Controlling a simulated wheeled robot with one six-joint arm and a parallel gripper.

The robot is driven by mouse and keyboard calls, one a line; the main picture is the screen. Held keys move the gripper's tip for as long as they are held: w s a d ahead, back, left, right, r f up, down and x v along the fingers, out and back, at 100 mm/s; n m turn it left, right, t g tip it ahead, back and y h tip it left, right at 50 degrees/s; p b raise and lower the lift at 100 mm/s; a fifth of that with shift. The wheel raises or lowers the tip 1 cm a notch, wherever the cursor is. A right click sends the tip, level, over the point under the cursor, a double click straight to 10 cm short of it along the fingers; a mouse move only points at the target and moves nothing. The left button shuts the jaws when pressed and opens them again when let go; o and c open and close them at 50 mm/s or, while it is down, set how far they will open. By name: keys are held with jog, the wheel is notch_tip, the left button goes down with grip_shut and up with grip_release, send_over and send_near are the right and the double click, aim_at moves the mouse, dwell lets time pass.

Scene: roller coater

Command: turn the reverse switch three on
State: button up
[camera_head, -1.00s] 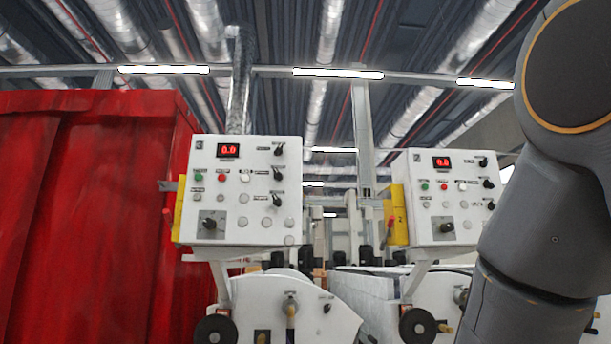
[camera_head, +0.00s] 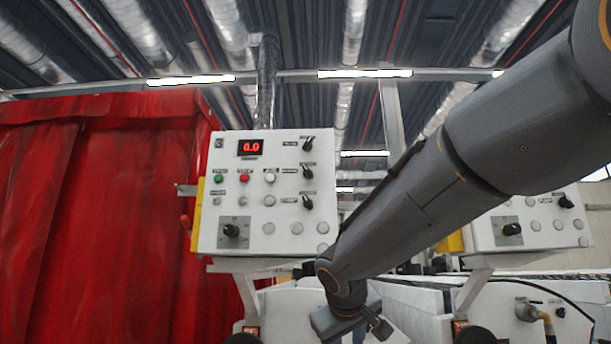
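The left white control panel (camera_head: 263,218) carries a small number mark at its top left, which looks like a 3 in the earlier frame. It has a red 0.0 display (camera_head: 250,147). Three black rotary switches stand in a column on its right side: top (camera_head: 308,144), middle (camera_head: 308,173) and lower (camera_head: 306,202). A larger black knob (camera_head: 231,231) is at lower left. The labels are too small to read, so I cannot tell which is the reverse switch. My gripper (camera_head: 378,328) is below and right of this panel, apart from the switches; its fingers are not clear.
A second white panel (camera_head: 545,207) stands at the right, partly hidden by my arm. A red curtain (camera_head: 90,220) fills the left. White machine housings (camera_head: 420,318) lie below the panels. The space before the left panel's face is clear.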

jog(key=w+a+r+t, duration=0.1)
jog(key=a+r+t, duration=0.15)
jog(key=r, duration=0.75)
jog(key=w+a+r+t, duration=0.1)
jog(key=a+r, duration=0.2)
jog(key=r, duration=0.6)
jog(key=t+p, duration=0.1)
jog(key=t, duration=0.4)
send_near(307, 169)
jog(key=w, duration=0.2)
jog(key=shift+n+g+y, duration=0.25)
jog(key=shift+n+y, duration=0.05)
jog(key=shift+w+d+r+p, duration=0.1)
jog(key=shift+w+p, duration=0.9)
jog(key=shift+w, duration=0.65)
jog(key=shift+w+d+r+p, duration=0.15)
jog(key=shift+w+p, duration=0.85)
jog(key=shift+w, duration=0.7)
grip_shut()
